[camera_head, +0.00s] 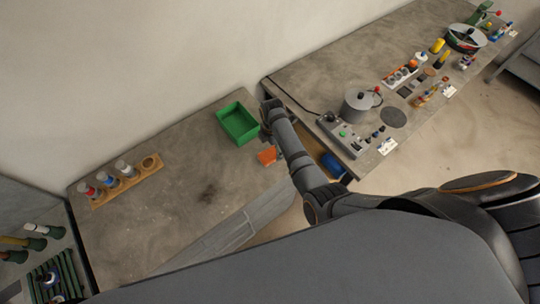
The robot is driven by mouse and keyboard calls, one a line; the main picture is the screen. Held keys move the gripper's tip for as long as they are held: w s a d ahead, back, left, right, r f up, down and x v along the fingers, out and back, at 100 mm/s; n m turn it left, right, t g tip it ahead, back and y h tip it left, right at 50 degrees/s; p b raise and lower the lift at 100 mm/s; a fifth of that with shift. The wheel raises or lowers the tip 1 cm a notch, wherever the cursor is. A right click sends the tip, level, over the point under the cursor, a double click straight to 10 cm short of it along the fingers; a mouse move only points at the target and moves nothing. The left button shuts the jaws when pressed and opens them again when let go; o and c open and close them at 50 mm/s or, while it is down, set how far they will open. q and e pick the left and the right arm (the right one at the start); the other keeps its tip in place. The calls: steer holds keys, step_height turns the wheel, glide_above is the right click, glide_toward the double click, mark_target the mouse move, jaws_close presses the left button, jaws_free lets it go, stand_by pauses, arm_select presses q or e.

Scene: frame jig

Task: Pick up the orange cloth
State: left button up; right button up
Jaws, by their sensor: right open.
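The orange cloth (267,156) is a small patch near the right edge of the left grey table, just below the green bin. My right forearm passes close to its right side and may hide part of it. My right gripper (267,104) is open, at the far end of that arm, beyond the cloth and to the right of the green bin. Its fingers are small and dark here, and I see nothing between them. The gripper is apart from the cloth. My left gripper is not in view.
The green bin (238,124) stands beside my right gripper. A wooden rack (127,181) with jars is at the table's left. The right-hand table (300,88) holds a pot (357,104) and a control box (342,134). The left table's middle is clear.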

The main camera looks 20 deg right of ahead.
mark_target(270, 154)
steer(key=shift+w+a+f, duration=0.1)
steer(key=shift+f, duration=0.35)
steer(key=f+b, duration=0.5)
steer(key=shift+w+a, duration=0.15)
steer(key=shift+a, duration=0.1)
steer(key=shift+r, duration=0.2)
steer(key=c, duration=1.1)
steer(key=shift+r, duration=0.1)
steer(key=shift+c, duration=0.2)
